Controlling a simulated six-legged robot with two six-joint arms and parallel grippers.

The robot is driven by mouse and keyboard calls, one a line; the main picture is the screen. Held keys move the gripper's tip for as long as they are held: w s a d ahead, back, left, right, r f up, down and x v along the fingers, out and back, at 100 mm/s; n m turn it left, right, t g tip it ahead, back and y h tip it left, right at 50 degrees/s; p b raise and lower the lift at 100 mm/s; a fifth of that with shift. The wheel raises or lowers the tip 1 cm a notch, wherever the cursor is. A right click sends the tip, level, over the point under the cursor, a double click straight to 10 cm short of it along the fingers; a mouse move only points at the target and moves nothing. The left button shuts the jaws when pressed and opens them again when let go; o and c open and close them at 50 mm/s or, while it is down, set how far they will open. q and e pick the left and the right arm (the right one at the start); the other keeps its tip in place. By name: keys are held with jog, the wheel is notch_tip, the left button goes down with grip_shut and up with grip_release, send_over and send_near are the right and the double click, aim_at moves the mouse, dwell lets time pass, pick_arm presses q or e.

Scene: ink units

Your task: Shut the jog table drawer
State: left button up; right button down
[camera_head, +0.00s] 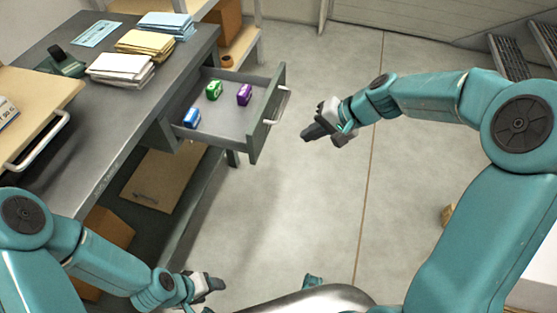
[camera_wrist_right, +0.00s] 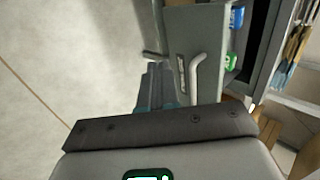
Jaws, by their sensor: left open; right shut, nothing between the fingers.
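The jog table drawer (camera_head: 228,128) stands pulled out from the grey table (camera_head: 110,110) in the head view. Its front panel (camera_head: 266,125) carries a pale bar handle (camera_head: 277,105). In it lie a green ink unit (camera_head: 214,90), a purple one (camera_head: 244,95) and a blue one (camera_head: 191,117). My right gripper (camera_head: 312,132) is shut and empty, to the right of the front panel and apart from it in the head view. The handle (camera_wrist_right: 196,78) also shows in the right wrist view, beside my gripper's fingers (camera_wrist_right: 156,88). My left gripper (camera_head: 214,284) is open and empty, low near the table's front end.
Stacks of white (camera_head: 119,68), yellow (camera_head: 144,43) and blue paper (camera_head: 166,25) lie on the tabletop. A cardboard sheet (camera_head: 160,178) lies on the shelf below. The floor (camera_head: 330,210) right of the drawer is clear. Dark steps (camera_head: 508,60) stand at the back right.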

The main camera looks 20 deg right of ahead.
notch_tip(320, 180, up, 2)
jog(key=d+t+y+b, duration=0.1)
jog(key=b, duration=0.2)
send_near(260, 136)
jog(key=shift+x, duration=3.05)
pick_arm(q)
jog(key=f, duration=0.4)
jog(key=shift+s+d+f, duration=0.1)
jog(key=shift+s+f, duration=0.25)
jog(key=shift+f, duration=0.05)
pick_arm(e)
jog(key=shift+d+f, duration=0.1)
jog(key=shift+f, duration=0.05)
jog(key=shift+w, duration=0.1)
